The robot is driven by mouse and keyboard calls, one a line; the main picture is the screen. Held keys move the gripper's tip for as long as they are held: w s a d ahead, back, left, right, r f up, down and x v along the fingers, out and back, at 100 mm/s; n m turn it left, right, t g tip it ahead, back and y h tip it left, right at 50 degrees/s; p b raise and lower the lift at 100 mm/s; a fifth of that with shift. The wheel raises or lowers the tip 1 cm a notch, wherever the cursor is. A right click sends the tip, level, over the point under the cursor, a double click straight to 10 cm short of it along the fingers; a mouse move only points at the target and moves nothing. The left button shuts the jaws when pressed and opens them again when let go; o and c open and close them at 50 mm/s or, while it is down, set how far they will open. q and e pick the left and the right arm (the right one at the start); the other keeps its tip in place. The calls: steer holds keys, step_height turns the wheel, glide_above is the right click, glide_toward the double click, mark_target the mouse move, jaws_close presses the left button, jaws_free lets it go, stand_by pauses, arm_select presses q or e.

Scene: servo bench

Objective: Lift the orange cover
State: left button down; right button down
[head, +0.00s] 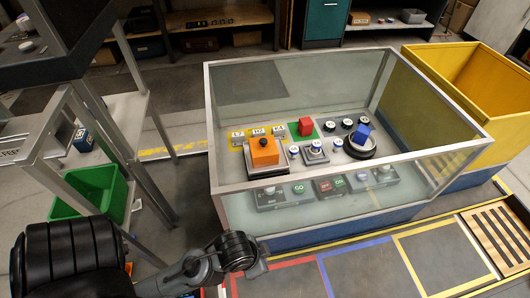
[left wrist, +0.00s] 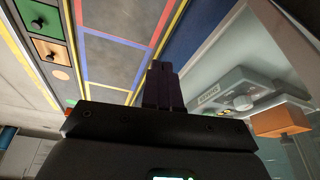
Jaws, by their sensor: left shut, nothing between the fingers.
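The orange cover (head: 264,152) is a box-like piece with a dark knob on top. My right gripper is not in view.
The enclosure's metal rim (head: 350,168) surrounds the deck. A yellow bin (head: 460,65) stands right, a green bin (head: 92,190) on the left shelf.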

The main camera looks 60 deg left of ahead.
arm_select(q)
steer(key=c, duration=0.7)
jaws_free()
